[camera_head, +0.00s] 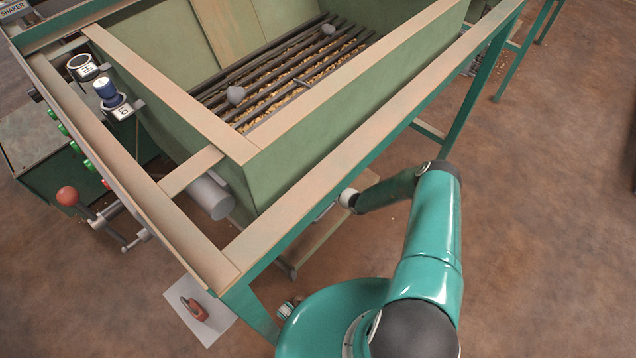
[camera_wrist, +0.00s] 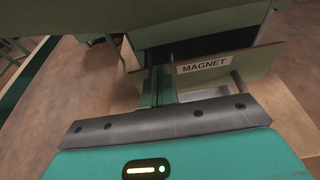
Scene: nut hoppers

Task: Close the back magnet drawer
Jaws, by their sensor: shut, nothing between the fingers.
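A drawer front (camera_wrist: 262,62) with a white MAGNET label (camera_wrist: 205,66) shows in the wrist view, right of centre. A dark gap separates it from the green hopper body behind, so the drawer stands out from the body. A grey handle (camera_wrist: 238,84) is on its near face at the right. I cannot tell from this view whether it is the back drawer. My gripper (camera_wrist: 160,76) is shut and empty, its fingers at the left part of the drawer front; contact is unclear. In the head view the hopper frame hides my gripper and the labelled front.
The green hopper (camera_head: 350,95) has bars over nuts, with grey lumps on them. Its wooden-topped frame (camera_head: 370,135) stands between my body and the hopper. A red-knobbed lever (camera_head: 67,196) is at the left. A red padlock-like object (camera_head: 195,309) lies on a white sheet. Floor is clear at right.

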